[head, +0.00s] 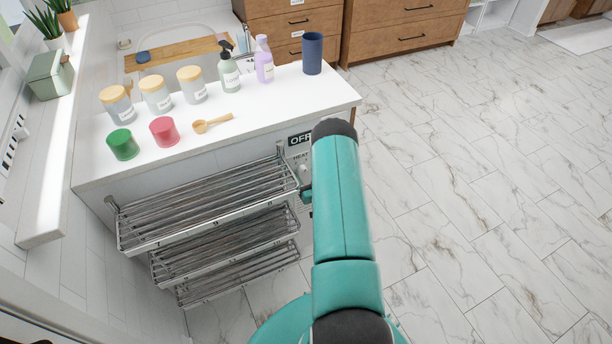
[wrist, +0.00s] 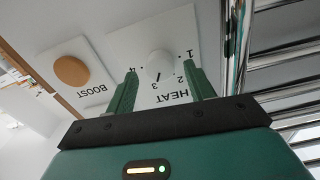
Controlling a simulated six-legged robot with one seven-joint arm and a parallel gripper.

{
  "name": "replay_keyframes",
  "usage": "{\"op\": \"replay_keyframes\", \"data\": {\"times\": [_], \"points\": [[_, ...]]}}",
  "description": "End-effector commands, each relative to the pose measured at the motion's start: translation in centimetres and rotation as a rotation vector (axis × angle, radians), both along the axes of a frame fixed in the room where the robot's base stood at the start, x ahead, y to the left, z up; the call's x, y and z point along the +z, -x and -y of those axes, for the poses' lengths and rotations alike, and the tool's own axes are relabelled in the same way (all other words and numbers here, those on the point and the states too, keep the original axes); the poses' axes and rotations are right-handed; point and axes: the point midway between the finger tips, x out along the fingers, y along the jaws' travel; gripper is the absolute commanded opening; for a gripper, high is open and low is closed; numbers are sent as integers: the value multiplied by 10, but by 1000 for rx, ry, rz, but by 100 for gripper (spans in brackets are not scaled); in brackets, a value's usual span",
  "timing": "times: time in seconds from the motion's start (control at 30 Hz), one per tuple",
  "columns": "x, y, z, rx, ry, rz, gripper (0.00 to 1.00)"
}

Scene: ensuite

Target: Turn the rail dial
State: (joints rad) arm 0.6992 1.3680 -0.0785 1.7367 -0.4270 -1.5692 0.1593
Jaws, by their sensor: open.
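The rail dial is a white round knob (wrist: 158,60) on a white plate marked HEAT, with numbers 1 to 4 around it, upside down in the wrist view. A short dark mark below the knob lies close to the 3. My gripper (wrist: 162,68) is open, with one green finger on each side of the knob. I cannot tell whether the fingers touch it. In the head view, the HEAT plate (head: 299,157) is below a dark OFF display (head: 300,139) at the counter's end, and my arm hides part of it and most of my gripper.
A round brown BOOST button (wrist: 71,70) sits beside the dial. Metal towel rails (head: 205,200) stand close to the left of my arm. The white counter (head: 265,105) above holds jars, bottles, candles and a wooden scoop. The marble floor (head: 470,180) to the right is clear.

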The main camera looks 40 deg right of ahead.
Motion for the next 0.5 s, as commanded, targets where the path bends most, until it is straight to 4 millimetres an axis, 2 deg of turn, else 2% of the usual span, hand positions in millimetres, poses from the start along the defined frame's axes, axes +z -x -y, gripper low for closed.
{"op": "replay_keyframes", "data": {"times": [0.33,0.5], "points": [[0,-5,1,0,-1,-1,52],[0,-5,1,0,0,-1,18]]}}
